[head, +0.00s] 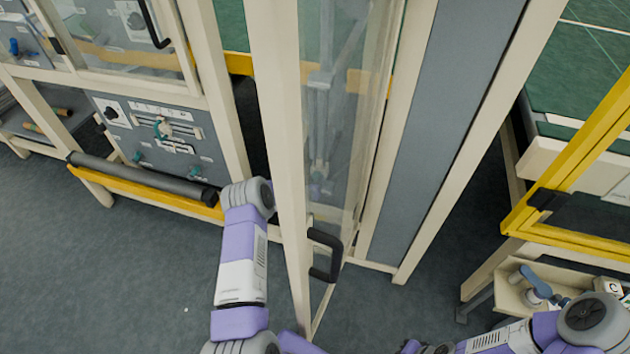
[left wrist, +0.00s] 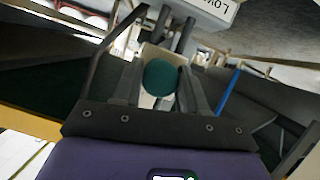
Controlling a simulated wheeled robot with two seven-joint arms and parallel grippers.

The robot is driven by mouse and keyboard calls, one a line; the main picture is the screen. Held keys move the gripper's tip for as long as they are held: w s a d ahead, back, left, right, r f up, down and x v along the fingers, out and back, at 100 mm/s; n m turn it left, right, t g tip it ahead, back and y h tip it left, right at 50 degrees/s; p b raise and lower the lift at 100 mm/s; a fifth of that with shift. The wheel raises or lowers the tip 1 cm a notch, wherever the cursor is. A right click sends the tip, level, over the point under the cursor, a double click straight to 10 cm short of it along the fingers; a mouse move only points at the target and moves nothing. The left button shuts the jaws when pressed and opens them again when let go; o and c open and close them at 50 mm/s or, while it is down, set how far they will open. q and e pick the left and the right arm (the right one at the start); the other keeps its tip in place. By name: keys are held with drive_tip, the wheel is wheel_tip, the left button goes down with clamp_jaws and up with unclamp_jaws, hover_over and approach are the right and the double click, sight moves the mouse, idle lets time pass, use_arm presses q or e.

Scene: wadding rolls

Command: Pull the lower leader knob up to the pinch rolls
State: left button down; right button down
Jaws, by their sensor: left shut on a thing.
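The teal round knob (left wrist: 160,77) is between the two fingers of my left gripper (left wrist: 162,66) in the left wrist view, and the gripper is shut on it. A pale block shows right behind the knob. A white label (left wrist: 215,8) starting with "LO" is at the top of that view. In the head view my left arm passes behind a cream door post, and my left gripper (head: 319,168) shows only dimly through the clear door panel. The knob cannot be made out there. I cannot tell the pinch rolls for sure in either view. My right gripper is out of view.
The glazed door (head: 340,120) with a black handle (head: 328,255) stands open beside my left arm. A dark roller (head: 140,178) lies above a yellow bar at left, below a grey control panel (head: 165,128). A blue rod (left wrist: 229,94) shows right of the knob.

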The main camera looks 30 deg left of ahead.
use_arm(q)
wheel_tip(320, 180, up, 30)
drive_tip(key=p, duration=1)
drive_tip(key=shift+r+p, duration=0.25)
drive_tip(key=shift+p, duration=0.05)
drive_tip(key=shift+w+r, duration=0.1)
drive_tip(key=c, duration=0.7)
unclamp_jaws()
drive_tip(key=shift+o, duration=0.2)
drive_tip(key=shift+s, duration=0.2)
